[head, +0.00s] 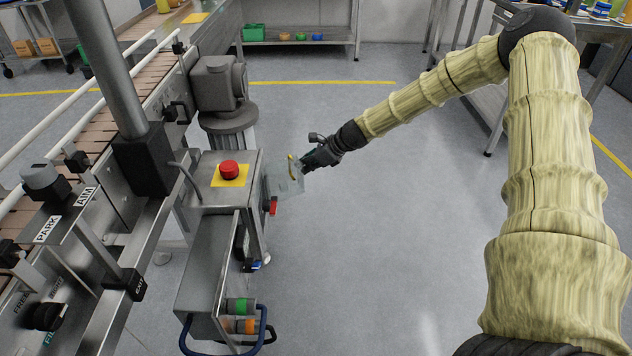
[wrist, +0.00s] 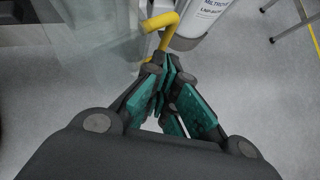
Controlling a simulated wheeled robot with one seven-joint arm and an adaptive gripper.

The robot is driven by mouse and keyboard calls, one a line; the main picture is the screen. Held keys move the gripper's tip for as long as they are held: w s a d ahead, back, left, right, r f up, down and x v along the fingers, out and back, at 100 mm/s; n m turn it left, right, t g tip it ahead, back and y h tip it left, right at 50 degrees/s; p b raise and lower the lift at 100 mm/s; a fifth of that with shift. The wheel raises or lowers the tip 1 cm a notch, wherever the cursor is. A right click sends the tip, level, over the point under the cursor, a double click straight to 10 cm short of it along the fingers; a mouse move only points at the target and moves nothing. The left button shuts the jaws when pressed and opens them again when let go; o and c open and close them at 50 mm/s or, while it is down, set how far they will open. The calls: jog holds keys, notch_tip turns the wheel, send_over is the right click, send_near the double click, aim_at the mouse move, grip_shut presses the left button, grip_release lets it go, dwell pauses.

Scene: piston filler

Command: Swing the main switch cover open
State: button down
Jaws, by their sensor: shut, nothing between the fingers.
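The main switch cover (head: 284,182) is a clear panel on the right side of the steel cabinet (head: 236,199). It stands out from that side at an angle, so it looks at least partly open. It carries a yellow handle (head: 291,166). A red switch (head: 273,206) shows below and left of the cover. My gripper (head: 307,164) is shut and empty, close to the handle on its right. In the wrist view, the clear cover (wrist: 85,45) fills the upper left and the handle (wrist: 160,22) lies just beyond my fingertips (wrist: 164,72). I cannot tell whether they touch.
A red emergency button (head: 229,169) on a yellow plate tops the cabinet. A lower box with green (head: 238,305) and orange connectors and a blue hose stands in front. The conveyor (head: 130,95) runs along the left. The floor (head: 390,240) right of the cabinet is clear.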

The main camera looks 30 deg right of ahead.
jog(key=s+d+r+p, duration=0.4)
jog(key=s+d+r, duration=0.2)
jog(key=d, duration=0.3)
jog(key=shift+s+r, duration=0.2)
jog(key=shift+r, duration=0.3)
jog(key=s+a+f+n+g+h, duration=0.25)
jog(key=s+a+f+n, duration=0.5)
jog(key=s+f, duration=0.4)
jog(key=s+a+f+n+g+h, duration=0.25)
jog(key=s+a+f+n, duration=0.6)
jog(key=s, duration=0.45)
jog(key=s+a+f+n+g, duration=0.1)
jog(key=s+a+f+n, duration=0.15)
jog(key=s, duration=0.35)
jog(key=s+a+f+n, duration=0.2)
jog(key=s+n, duration=0.1)
jog(key=s, duration=0.3)
jog(key=s+a+n+h, duration=0.1)
jog(key=s+a+n, duration=0.3)
jog(key=s, duration=0.7)
notch_tip(320, 180, up, 20)
jog(key=d+n+p, duration=0.1)
jog(key=p, duration=1.8)
jog(key=shift+w+d+p, duration=0.25)
jog(key=shift+p, duration=0.05)
jog(key=shift+f, duration=0.15)
